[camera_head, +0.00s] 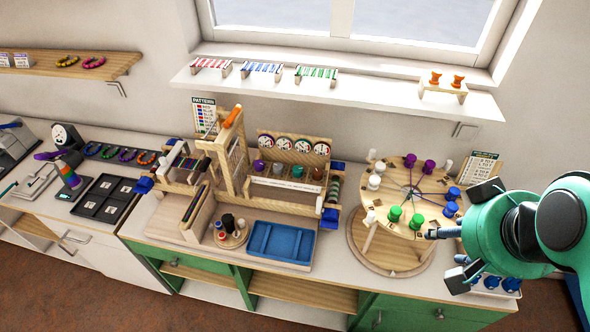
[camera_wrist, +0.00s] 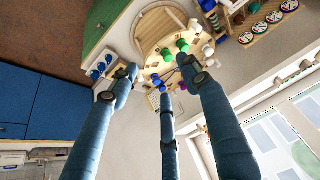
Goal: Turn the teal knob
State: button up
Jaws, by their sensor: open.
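The teal knob (camera_head: 297,171) is a small round knob in a row of knobs on the wooden bead frame, below several white dials. A purple knob (camera_head: 258,166), a grey one (camera_head: 278,169) and a brown one (camera_head: 317,173) sit in the same row. My gripper (camera_head: 452,240) is at the right of the head view, well to the right of the teal knob and by the round peg board. In the wrist view its fingers (camera_wrist: 160,80) are spread, with nothing held. I cannot pick out the teal knob surely in the wrist view.
The round wooden peg board (camera_head: 381,262) with green, blue, purple and white pegs stands between my gripper and the bead frame. A blue tray (camera_head: 280,243) lies in front of the frame. A tall wooden post (camera_head: 222,170) rises left of the knobs. A shelf (camera_head: 380,95) runs above.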

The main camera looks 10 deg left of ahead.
jog(key=shift+r, duration=0.1)
dwell(0.5)
jog(key=w+a+r+n+g+p, duration=0.1)
jog(key=w+a+r+n, duration=0.15)
jog(key=w, duration=0.35)
jog(key=w+a+r+n+p, duration=0.1)
jog(key=w+a+p, duration=0.15)
jog(key=w, duration=0.35)
jog(key=n+g+p, duration=0.5)
jog(key=n+p, duration=0.1)
jog(key=n, duration=0.4)
send_over(298, 169)
notch_tip(298, 169, down, 18)
jog(key=shift+w+r+m, duration=0.1)
jog(key=shift+r+m, duration=0.1)
jog(key=shift+m, duration=0.05)
notch_tip(298, 169, down, 14)
jog(key=shift+r+b, duration=0.1)
jog(key=shift+b, duration=0.2)
